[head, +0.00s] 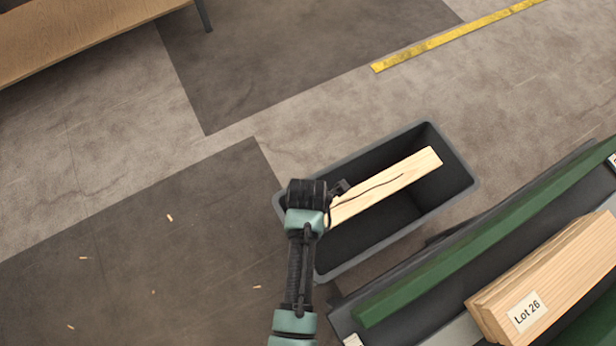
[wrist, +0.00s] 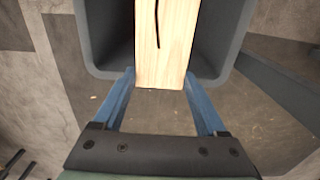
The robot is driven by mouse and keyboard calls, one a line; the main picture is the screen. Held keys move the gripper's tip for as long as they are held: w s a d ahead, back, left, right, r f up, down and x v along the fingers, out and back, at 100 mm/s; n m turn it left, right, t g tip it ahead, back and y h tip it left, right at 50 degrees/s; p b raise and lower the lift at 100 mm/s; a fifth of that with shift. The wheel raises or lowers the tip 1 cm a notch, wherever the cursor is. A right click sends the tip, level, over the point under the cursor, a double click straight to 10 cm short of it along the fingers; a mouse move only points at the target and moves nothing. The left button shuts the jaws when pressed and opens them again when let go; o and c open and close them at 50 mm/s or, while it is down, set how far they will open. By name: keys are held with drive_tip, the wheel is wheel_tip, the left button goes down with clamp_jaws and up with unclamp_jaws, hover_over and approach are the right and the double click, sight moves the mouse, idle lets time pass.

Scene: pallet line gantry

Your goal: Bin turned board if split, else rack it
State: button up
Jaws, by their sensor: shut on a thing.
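A pale wooden board (head: 395,184) with a long dark crack along its face is held over a grey bin (head: 462,165). In the wrist view the board (wrist: 167,35) shows the dark crack running in from the far side and ending partway along. My gripper (wrist: 160,88) has its blue fingers on either side of the board's near end and is shut on it. In the head view my gripper (head: 335,200) is at the bin's left side, mostly hidden by the wrist. The bin's visible inside looks empty. How high the board is above the rim is hard to tell.
A green rail (head: 480,240) runs beside the bin at lower right. Beyond it lies a stack of boards (head: 560,275) labelled "Lot 26". A wooden table (head: 75,35) stands at upper left. Wood chips (head: 169,217) lie on the floor at left, which is otherwise clear.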

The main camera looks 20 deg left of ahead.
drive_tip(key=shift+f, duration=0.5)
drive_tip(key=o, duration=1.5)
wheel_tip(320, 180, up, 13)
drive_tip(key=p, duration=0.4)
drive_tip(key=shift+s, duration=0.1)
